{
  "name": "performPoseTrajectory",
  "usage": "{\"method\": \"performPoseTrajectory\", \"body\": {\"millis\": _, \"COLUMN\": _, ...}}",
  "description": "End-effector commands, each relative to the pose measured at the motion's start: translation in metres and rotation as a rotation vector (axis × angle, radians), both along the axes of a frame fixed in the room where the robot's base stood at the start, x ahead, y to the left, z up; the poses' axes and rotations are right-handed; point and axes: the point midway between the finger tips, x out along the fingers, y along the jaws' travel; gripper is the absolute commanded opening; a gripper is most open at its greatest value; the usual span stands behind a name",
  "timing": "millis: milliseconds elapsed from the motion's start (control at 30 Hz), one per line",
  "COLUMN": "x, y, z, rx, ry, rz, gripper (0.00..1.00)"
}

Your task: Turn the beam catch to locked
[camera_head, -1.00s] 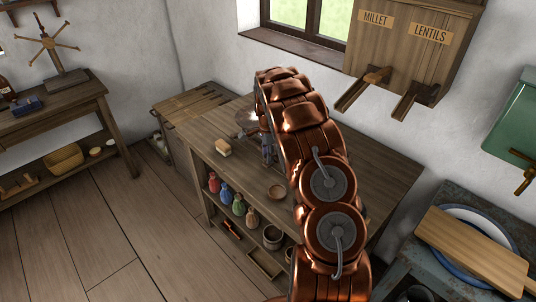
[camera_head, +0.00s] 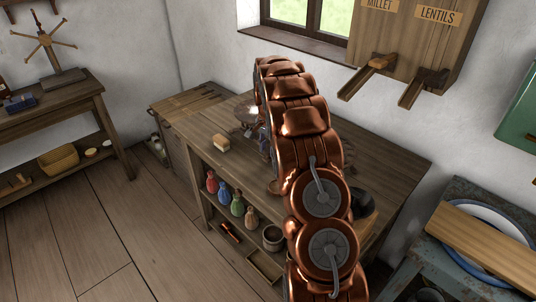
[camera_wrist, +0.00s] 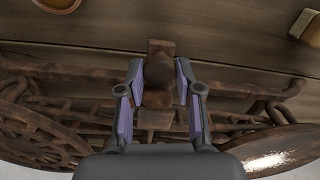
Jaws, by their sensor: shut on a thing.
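In the wrist view, a brown knob-like catch (camera_wrist: 160,70) sits at the middle of a dark rusty-brown balance scale (camera_wrist: 70,72). My gripper (camera_wrist: 160,88) has its two purple-padded fingers on either side of the catch and is shut on it. The catch's lower part and any lock marking cannot be made out. In the head view, my gripper (camera_head: 265,146) is small and mostly behind my copper arm over the workbench. A shiny pan of the scale (camera_head: 246,112) shows beside it; the rest is hidden by the arm.
The wooden workbench (camera_head: 200,120) holds a small pale-topped block (camera_head: 220,144) left of the gripper. A bowl (camera_wrist: 60,3) shows at the wrist view's top edge. A wooden dispenser (camera_head: 420,40) hangs at right.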

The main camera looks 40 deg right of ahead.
Motion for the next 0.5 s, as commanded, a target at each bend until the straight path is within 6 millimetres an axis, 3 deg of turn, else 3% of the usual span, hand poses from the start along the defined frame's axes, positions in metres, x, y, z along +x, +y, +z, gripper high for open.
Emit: {"method": "performPoseTrajectory", "body": {"millis": 500, "x": 0.0008, "y": -0.0007, "z": 0.0015, "rx": -0.004, "ry": -0.004, "rz": 0.221, "gripper": 0.0}}
